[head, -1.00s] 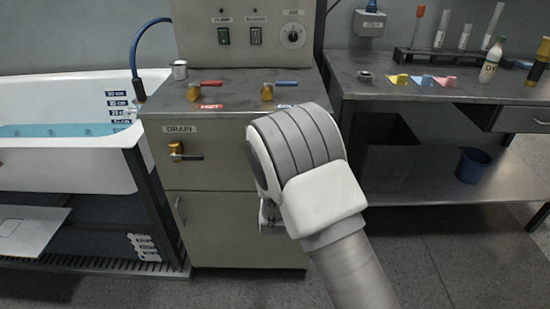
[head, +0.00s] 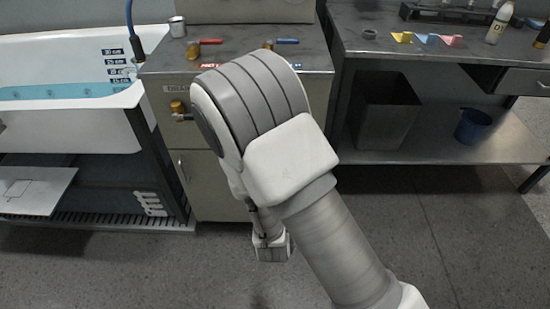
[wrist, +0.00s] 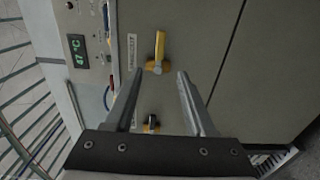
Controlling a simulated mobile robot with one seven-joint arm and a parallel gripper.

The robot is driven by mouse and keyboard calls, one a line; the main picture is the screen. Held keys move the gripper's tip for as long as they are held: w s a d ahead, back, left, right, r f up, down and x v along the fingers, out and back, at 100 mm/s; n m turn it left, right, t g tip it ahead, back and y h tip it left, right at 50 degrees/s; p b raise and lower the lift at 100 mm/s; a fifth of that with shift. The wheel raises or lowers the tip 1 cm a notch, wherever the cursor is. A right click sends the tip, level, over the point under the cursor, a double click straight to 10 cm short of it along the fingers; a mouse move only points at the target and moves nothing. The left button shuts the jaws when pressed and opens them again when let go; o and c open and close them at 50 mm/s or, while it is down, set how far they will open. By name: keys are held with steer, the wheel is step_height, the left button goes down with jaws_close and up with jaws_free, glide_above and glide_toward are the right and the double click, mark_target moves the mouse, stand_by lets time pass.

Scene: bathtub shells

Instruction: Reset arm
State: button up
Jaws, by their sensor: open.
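My gripper (wrist: 157,84) is open and empty in the wrist view, with its two grey fingers apart. In front of it is a panel with a yellow-handled valve (wrist: 159,48), seen beyond the fingertips. A dark-handled valve (wrist: 151,123) shows between the fingers, nearer the gripper base. I see no contact with either. In the head view my bent arm covers the front of the metal cabinet (head: 205,190). My gripper's white body (head: 271,247) hangs low below the elbow; its fingers cannot be made out there.
The white bathtub (head: 70,125) with blue water stands left. At right are a workbench (head: 375,45), a dark bin (head: 385,115) and a blue bucket (head: 473,126). Floor in front is clear.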

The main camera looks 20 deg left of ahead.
steer(key=shift+s+d, duration=0.15)
steer(key=shift+s, duration=0.35)
steer(key=w+d+r+m+g+h, duration=0.2)
steer(key=w+d+r+m+g, duration=0.25)
steer(key=m, duration=0.35)
steer(key=s+d+r+m+g, duration=0.25)
steer(key=d+r+m, duration=0.25)
steer(key=d+r, duration=0.3)
steer(key=s+d+r+m+g+h, duration=0.2)
steer(key=s+d+r+m, duration=0.15)
steer(key=s+d, duration=0.55)
steer(key=s+d+r+m+g+h, duration=0.1)
steer(key=s+d+r+m+g, duration=0.3)
steer(key=s+d, duration=0.55)
step_height(320, 180, up, 19)
steer(key=s+a+t+p, duration=0.1)
steer(key=a+p, duration=0.1)
steer(key=p, duration=1.8)
steer(key=shift+m, duration=0.45)
